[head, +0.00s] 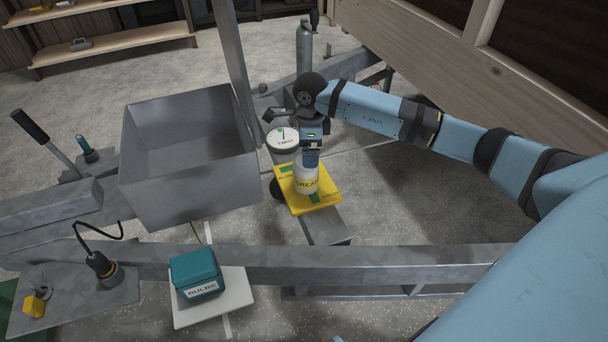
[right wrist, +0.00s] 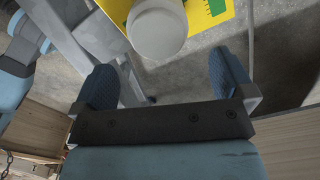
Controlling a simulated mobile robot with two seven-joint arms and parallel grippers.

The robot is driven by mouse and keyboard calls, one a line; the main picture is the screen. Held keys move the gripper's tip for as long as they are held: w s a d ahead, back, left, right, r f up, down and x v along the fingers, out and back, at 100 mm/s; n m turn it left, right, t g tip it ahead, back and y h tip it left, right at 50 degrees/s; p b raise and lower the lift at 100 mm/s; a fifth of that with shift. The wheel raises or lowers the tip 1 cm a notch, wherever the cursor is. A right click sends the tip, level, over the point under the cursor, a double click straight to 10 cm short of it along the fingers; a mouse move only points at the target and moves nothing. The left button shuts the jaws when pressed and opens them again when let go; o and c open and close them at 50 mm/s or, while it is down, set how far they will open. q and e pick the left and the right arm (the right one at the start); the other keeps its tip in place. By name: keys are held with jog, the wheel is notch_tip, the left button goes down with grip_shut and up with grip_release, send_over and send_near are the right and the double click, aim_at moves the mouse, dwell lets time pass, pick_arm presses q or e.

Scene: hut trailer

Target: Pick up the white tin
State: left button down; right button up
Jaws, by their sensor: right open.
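My right gripper (head: 310,158) is above and partly in front of the tin in the head view. In the right wrist view its two blue fingers (right wrist: 166,80) are spread apart with nothing between them. My left gripper is not in view.
A large open metal box (head: 190,190) stands left of the tin. A round white dial (head: 283,140) is just behind the tin. A teal "BULBS" box (head: 196,275) sits on a white board (head: 240,302) at the front. A grey gas cylinder (head: 304,48) stands behind.

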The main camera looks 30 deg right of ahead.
aim_at(308, 170)
notch_tip(308, 170, down, 4)
jog(key=shift+a+f+b, duration=0.1)
jog(key=shift+f+b, duration=0.05)
jog(key=shift+b, duration=0.2)
notch_tip(308, 170, down, 2)
jog(key=shift+a+f+b, duration=0.15)
jog(key=shift+f+b, duration=0.1)
jog(key=shift+b, duration=0.15)
notch_tip(308, 170, down, 2)
jog(key=shift+w, duration=0.1)
jog(key=c, duration=1.2)
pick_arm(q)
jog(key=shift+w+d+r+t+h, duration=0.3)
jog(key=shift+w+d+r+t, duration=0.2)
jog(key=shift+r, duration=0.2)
